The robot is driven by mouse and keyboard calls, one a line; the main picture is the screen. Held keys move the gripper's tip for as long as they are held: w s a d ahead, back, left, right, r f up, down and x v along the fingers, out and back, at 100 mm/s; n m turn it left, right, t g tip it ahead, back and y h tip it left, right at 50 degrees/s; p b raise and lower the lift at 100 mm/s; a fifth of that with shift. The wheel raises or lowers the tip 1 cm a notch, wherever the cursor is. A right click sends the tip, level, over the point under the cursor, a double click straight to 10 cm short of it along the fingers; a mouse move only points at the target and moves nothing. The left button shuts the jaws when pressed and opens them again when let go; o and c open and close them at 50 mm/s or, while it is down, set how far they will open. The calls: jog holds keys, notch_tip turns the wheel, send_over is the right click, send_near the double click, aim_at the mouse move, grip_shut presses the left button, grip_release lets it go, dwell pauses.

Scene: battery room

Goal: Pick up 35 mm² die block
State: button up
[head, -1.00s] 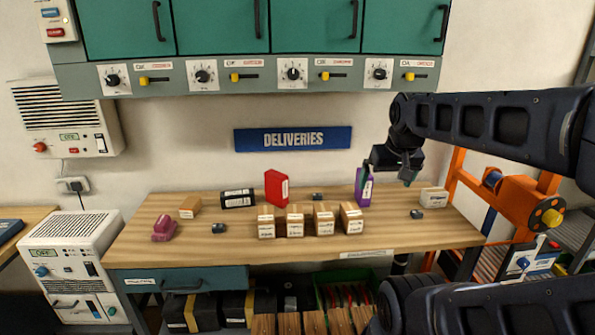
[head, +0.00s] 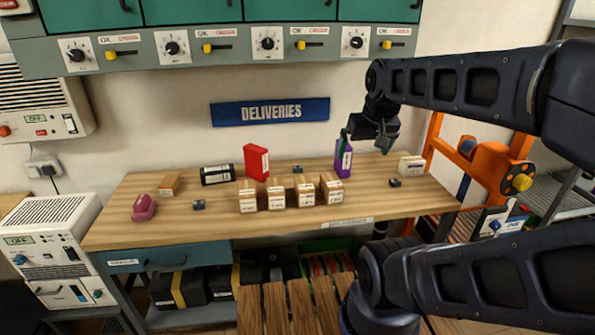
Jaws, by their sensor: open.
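Three small dark blocks lie on the wooden bench: one at the front left (head: 198,204), one at the back middle (head: 298,169) and one at the right (head: 395,182). Their markings are too small to read, so I cannot tell which is the 35 mm² die block. My gripper (head: 367,146) is open and empty. It is raised above the right part of the bench, close to the purple box in the picture and up and left of the right-hand block. It appears apart from all three blocks.
Several small cardboard boxes (head: 277,198) stand in a row mid-bench (head: 290,222). A red box (head: 256,162), a purple box (head: 344,160), a black case (head: 217,175), a pink tool (head: 144,208) and a pale box (head: 411,167) stand around. An orange reel stand (head: 490,170) is at right.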

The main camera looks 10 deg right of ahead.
jog(key=c, duration=0.9)
